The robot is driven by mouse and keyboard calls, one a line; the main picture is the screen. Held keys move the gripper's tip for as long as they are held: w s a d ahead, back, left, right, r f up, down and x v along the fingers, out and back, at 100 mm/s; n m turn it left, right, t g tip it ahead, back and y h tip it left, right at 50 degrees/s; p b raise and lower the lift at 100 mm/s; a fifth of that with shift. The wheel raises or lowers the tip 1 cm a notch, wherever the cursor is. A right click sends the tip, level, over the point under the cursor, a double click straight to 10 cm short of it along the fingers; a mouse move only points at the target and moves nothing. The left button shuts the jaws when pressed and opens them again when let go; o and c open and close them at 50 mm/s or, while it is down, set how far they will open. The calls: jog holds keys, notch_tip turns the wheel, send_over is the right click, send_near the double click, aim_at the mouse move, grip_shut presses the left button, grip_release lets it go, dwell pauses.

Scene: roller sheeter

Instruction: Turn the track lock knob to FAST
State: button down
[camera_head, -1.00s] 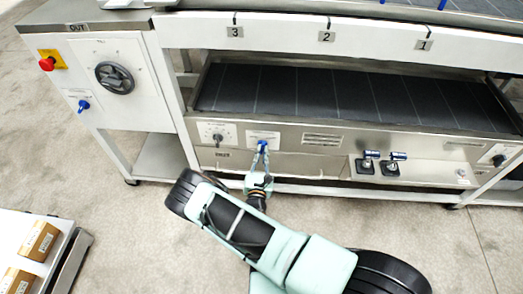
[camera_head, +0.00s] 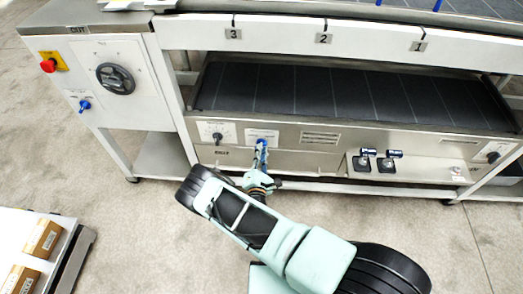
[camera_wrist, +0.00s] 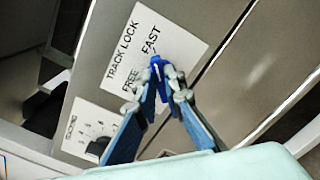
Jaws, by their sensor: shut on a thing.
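The track lock knob (camera_wrist: 157,66) is a small blue knob on a white label plate (camera_wrist: 130,48) marked TRACK LOCK, FREE and FAST. In the head view the blue knob (camera_head: 262,142) is on the machine's lower front panel, left of centre. My gripper (camera_wrist: 160,82) is shut on the knob, with a fingertip on either side of it. My gripper also shows in the head view (camera_head: 260,155), reaching up to the knob from below. The fingers partly hide the knob, and I cannot tell exactly which mark it points to.
A dark pointer knob on a white plate (camera_head: 217,138) sits just left of the track lock plate. Boxes (camera_head: 42,238) lie at lower left.

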dwell(0.4)
jog(key=c, duration=2)
grip_release()
jog(key=shift+r, duration=0.1)
notch_tip(320, 180, up, 10)
jog(key=shift+f, duration=0.1)
